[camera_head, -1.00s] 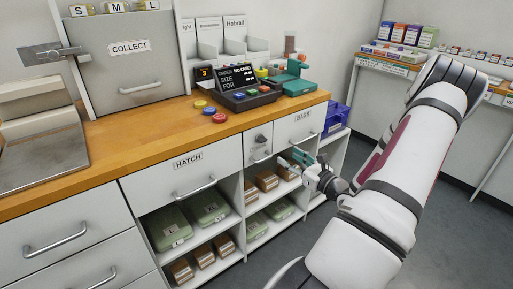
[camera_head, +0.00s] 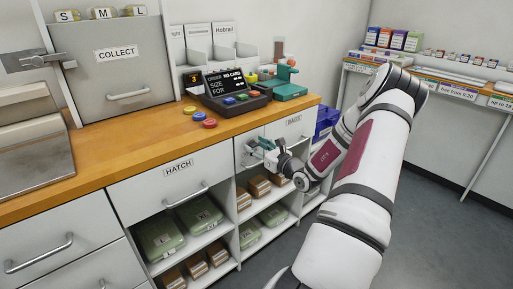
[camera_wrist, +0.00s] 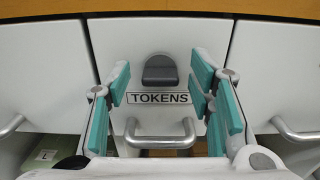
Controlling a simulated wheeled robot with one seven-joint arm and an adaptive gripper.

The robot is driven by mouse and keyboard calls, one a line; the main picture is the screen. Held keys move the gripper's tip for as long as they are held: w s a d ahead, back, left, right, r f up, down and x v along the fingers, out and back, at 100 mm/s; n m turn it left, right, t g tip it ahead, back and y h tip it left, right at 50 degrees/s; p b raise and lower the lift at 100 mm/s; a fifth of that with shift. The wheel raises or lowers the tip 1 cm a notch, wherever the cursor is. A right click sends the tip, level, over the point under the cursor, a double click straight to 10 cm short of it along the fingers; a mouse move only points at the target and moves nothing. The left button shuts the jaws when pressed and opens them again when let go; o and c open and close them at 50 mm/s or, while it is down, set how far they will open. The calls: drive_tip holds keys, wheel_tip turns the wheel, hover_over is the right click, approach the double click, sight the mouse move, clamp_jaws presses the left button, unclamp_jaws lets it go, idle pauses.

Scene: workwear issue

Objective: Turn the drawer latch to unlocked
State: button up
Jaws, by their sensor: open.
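The drawer latch (camera_wrist: 160,70) is a dark grey knob on a white drawer front, above a label reading TOKENS (camera_wrist: 160,98). It sits above the drawer's bar handle (camera_wrist: 160,141). My gripper (camera_wrist: 162,84) is open, with teal finger pads to the left and right of the latch, apart from it in the picture. In the head view my gripper (camera_head: 257,148) is in front of the TOKENS drawer, and it hides the latch there. I cannot tell from the picture which position the latch is in.
The HATCH drawer (camera_head: 172,183) lies to the left and the BAGS drawer (camera_head: 292,130) to the right, each with a protruding handle. Shelves below hold green cases (camera_head: 160,237) and brown boxes. The wooden counter edge (camera_wrist: 165,7) runs just above the drawers.

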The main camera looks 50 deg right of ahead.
clamp_jaws()
drive_tip(key=shift+r+m+p, duration=0.1)
drive_tip(key=shift+m+p, duration=0.2)
drive_tip(key=shift+p, duration=0.05)
drive_tip(key=m+p, duration=0.3)
drive_tip(key=shift+m, duration=0.4)
drive_tip(key=m+p, duration=0.3)
drive_tip(key=m, duration=0.1)
drive_tip(key=shift+s+d, duration=0.1)
drive_tip(key=shift+d, duration=0.05)
drive_tip(key=m+p, duration=0.2)
drive_tip(key=m, duration=0.3)
drive_tip(key=shift+d+f+m+p, duration=0.15)
drive_tip(key=shift+m+p, duration=0.4)
drive_tip(key=shift+m, duration=0.6)
drive_tip(key=shift+a+f+m+p, duration=0.1)
drive_tip(key=shift+m+p, duration=0.4)
drive_tip(key=shift+m, duration=0.65)
